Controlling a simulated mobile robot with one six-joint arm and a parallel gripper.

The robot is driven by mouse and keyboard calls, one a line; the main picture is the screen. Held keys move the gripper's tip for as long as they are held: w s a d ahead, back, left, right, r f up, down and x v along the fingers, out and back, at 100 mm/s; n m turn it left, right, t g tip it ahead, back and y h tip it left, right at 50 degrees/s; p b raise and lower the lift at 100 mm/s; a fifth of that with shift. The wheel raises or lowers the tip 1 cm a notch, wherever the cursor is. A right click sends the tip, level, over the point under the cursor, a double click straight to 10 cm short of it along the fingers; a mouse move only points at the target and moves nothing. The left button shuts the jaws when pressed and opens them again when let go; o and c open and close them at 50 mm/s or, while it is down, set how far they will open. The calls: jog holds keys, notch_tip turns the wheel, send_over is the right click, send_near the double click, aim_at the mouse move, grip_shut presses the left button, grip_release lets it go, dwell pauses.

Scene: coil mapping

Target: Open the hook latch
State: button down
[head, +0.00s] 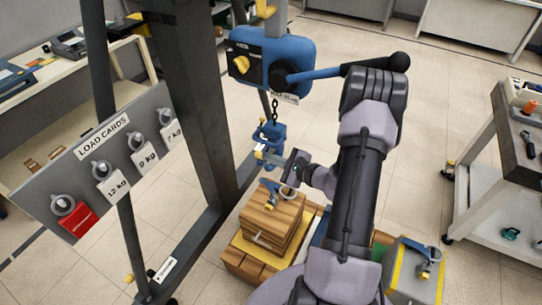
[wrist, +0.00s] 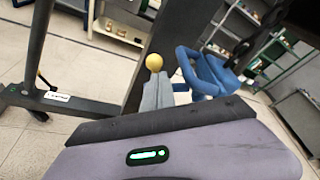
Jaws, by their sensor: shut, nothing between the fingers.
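The blue hook (head: 269,133) hangs on a short dark chain under the blue hoist (head: 272,62). In the wrist view the hook (wrist: 207,73) is a thick blue shape right of my fingers. A yellow ball knob (wrist: 155,62) shows at the tips of my fingers there; whether they touch it I cannot tell. My gripper (head: 264,155) comes in from the right, just below the hook in the head view. In the wrist view my gripper (wrist: 157,88) has its grey fingers together, with nothing between them. The latch itself is too small to make out.
A wooden block (head: 272,218) with a shackle on top stands on a stack below the hook. A grey post (head: 190,95) and a load-card board (head: 100,165) are at left. A tool cart (head: 505,185) is at right.

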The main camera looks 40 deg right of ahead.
jog(key=shift+w+d+r+m+g+y+p, duration=0.15)
jog(key=shift+r+m+g+y+p, duration=0.25)
jog(key=shift+m+p, duration=0.3)
jog(key=shift+d+r+m+g+y+p, duration=0.1)
jog(key=shift+d+r+m+y+p, duration=0.1)
jog(key=shift+r+m+p, duration=0.45)
jog(key=shift+w+d+r+m+g+y+p, duration=0.1)
jog(key=shift+r+m+g+y+p, duration=0.2)
jog(key=shift+m+p, duration=0.4)
